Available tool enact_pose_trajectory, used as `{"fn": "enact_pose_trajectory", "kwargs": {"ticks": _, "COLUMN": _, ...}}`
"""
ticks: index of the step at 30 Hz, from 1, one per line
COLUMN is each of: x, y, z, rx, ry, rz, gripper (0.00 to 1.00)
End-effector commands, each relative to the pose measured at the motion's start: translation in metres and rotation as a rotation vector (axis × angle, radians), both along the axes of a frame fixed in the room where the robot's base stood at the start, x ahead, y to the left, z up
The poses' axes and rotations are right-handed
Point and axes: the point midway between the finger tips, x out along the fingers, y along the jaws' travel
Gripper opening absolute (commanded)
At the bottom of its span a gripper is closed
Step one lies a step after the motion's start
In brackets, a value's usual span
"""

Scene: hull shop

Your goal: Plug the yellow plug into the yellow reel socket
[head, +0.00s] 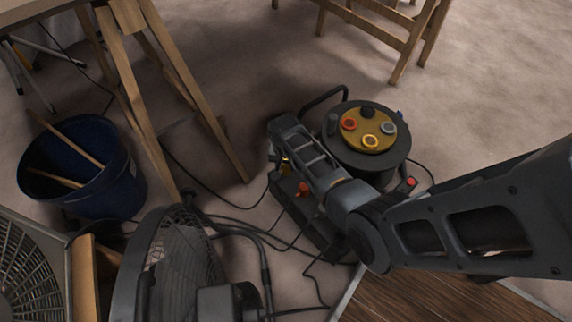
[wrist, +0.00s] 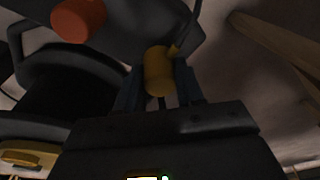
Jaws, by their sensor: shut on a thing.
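The yellow plug (wrist: 158,71) is between the fingertips of my gripper (wrist: 160,88) in the wrist view, with its dark cable leading up and right. In the head view, the plug (head: 286,162) shows only as a small yellow patch beside my gripper (head: 284,172), partly hidden by my arm. I cannot tell whether it touches the dark base below. The cable reel (head: 364,165) stands to the right, a black drum with a yellow face. The yellow socket (head: 370,142) is at the near side of that face, beside red, grey and black sockets. It looks empty.
An orange plug (head: 303,188) sits on the dark base (head: 318,232) close to my gripper; it also shows in the wrist view (wrist: 79,18). A red plug (head: 410,182) is right of the reel. Loose cables, a fan (head: 178,262), a blue bucket (head: 75,200) and wooden trestles surround this area.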

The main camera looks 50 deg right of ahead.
Motion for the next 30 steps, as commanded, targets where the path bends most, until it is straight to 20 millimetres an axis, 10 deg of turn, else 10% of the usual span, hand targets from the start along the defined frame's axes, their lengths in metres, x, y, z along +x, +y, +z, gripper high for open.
{"fn": "enact_pose_trajectory", "kwargs": {"ticks": 15, "x": 0.004, "y": -0.079, "z": 0.068, "rx": 0.001, "ry": -0.003, "rz": -0.006, "gripper": 0.11}}
{"fn": "enact_pose_trajectory", "kwargs": {"ticks": 30, "x": 0.005, "y": -0.117, "z": 0.088, "rx": -0.001, "ry": 0.0, "rz": 0.0, "gripper": 0.11}}
